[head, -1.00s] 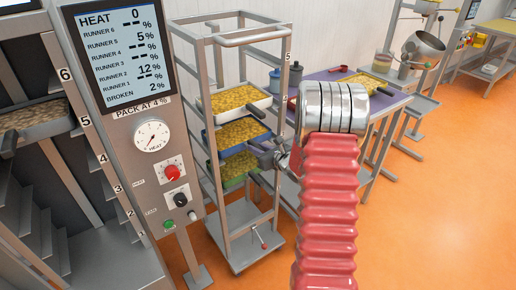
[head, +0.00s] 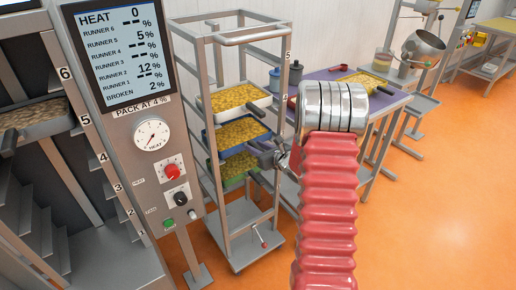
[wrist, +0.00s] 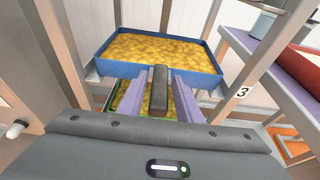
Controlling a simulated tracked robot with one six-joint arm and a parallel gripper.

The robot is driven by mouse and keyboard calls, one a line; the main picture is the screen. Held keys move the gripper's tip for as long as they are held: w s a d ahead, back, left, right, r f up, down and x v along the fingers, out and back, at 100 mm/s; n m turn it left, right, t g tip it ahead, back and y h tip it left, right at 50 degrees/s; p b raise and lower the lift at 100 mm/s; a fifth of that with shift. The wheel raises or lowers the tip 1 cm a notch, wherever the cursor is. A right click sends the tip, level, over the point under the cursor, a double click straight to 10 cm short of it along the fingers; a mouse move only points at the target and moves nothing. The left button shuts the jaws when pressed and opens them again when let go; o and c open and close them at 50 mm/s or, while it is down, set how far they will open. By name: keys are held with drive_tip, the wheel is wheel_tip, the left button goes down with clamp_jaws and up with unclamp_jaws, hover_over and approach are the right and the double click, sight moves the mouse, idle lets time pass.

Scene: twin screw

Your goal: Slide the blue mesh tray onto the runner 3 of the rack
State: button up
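The blue mesh tray (wrist: 212,70), filled with yellow pieces, is in the open metal rack (wrist: 245,62), with the label 3 just right of it in the wrist view. In the head view the blue tray (head: 222,153) sits between a pale tray above and a green tray below. Its dark handle (wrist: 158,92) points toward me. My gripper (wrist: 162,82) has its two lilac fingers on either side of the handle, with narrow gaps beside it; it looks open. In the head view, my red arm and steel wrist partly hide the rack's right side.
The pale tray (head: 204,102) and green tray (head: 228,181) are close above and below. A heat panel (head: 150,130) stands left of the rack. A purple table (head: 318,88) with another tray is behind on the right. Orange floor is clear at right.

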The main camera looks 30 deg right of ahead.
drive_tip(key=shift+o, duration=0.9)
drive_tip(key=shift+f, duration=0.15)
drive_tip(key=shift+s, duration=0.15)
drive_tip(key=v, duration=1.3)
drive_tip(key=shift+s+r, duration=0.2)
drive_tip(key=shift+s, duration=0.1)
drive_tip(key=shift+a, duration=0.1)
